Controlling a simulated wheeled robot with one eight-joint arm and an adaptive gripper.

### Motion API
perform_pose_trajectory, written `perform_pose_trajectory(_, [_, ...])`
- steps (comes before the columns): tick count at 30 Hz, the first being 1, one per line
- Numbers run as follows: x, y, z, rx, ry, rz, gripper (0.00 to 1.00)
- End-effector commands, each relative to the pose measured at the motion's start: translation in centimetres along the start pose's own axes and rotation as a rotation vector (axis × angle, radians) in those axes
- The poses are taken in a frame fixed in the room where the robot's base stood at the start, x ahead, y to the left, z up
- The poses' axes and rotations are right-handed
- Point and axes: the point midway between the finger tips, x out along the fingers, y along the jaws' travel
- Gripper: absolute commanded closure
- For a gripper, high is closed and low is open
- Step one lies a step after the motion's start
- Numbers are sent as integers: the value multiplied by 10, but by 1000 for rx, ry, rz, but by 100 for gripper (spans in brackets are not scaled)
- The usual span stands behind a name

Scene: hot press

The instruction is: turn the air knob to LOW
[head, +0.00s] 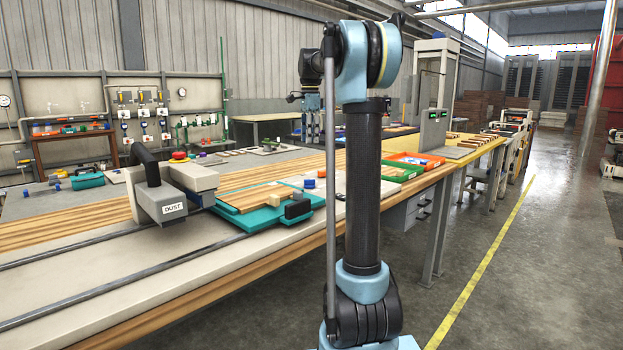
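I cannot pick out the air knob or any LOW mark; nothing in view is readable as such. Small valve and gauge units (144,118) stand on the back wall panel at the left, too small to read. A small blue piece (309,183) sits on the bench near the teal tray, and I cannot tell whether it is a knob. My arm rises upright in front of the bench. Its far end appears to hang behind the upper joint, where my gripper (309,132) seems to be, small and dark.
A long bench (110,285) with rails crosses the left and middle. It carries a grey machine marked DUST (172,209), a teal tray (257,223) with wooden boards, and green (397,175) and orange (422,159) trays. Open floor (540,270) with a yellow line lies right.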

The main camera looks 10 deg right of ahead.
Motion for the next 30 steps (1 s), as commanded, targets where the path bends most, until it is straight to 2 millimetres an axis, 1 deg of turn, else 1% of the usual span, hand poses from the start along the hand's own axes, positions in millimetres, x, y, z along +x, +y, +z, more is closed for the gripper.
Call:
perform_pose_trajectory(1, [-2, -7, -2, 22, -1, 3, 65])
perform_pose_trajectory(4, [-3, -15, -6, 54, -1, 6, 65])
perform_pose_trajectory(8, [2, -17, -11, 71, -1, 8, 65])
perform_pose_trajectory(11, [12, -16, -15, 76, -1, 8, 65])
perform_pose_trajectory(18, [52, -15, -20, 81, -1, 7, 65])
perform_pose_trajectory(30, [123, -14, -21, 81, -1, 7, 65])
